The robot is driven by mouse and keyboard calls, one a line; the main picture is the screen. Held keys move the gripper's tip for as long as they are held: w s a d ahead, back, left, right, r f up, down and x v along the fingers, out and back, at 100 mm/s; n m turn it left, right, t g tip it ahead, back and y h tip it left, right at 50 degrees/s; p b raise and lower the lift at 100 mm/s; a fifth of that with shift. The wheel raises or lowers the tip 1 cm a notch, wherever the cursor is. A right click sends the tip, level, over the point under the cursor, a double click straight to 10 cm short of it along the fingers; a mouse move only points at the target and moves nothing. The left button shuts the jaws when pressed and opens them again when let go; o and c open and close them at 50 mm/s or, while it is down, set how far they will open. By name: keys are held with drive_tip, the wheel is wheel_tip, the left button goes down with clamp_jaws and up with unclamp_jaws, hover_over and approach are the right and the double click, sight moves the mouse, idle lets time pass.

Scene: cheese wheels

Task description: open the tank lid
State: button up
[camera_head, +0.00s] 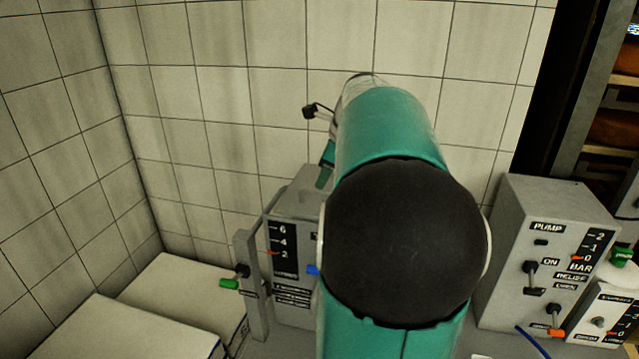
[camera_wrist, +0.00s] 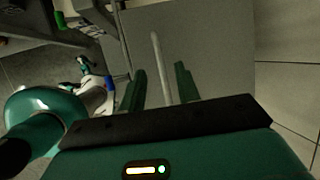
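The tank appears to be the grey box (camera_head: 296,303) with a 6-4-2 scale, standing left of my arm in the head view. My arm hides its right part and most of its top, so I cannot tell how its lid sits. In the wrist view, my gripper (camera_wrist: 159,70) has its two green fingers apart. A thin pale bar (camera_wrist: 156,50) shows between them, apparently a handle, over a flat grey surface (camera_wrist: 215,65) that may be the lid. I cannot tell whether the fingers touch the bar. In the head view the fingers are mostly hidden.
A grey pump box (camera_head: 510,255) with levers and gauges stands at the right. A narrow upright panel (camera_head: 246,290) with a green-tipped lever stands left of the tank. Pale blocks (camera_head: 130,335) lie at lower left. A tiled wall (camera_head: 200,100) closes the back; dark shelving (camera_head: 570,90) is at right.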

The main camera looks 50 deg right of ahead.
sight(317, 190)
drive_tip(key=shift+x, duration=1.95)
clamp_jaws()
drive_tip(key=shift+r, duration=0.1)
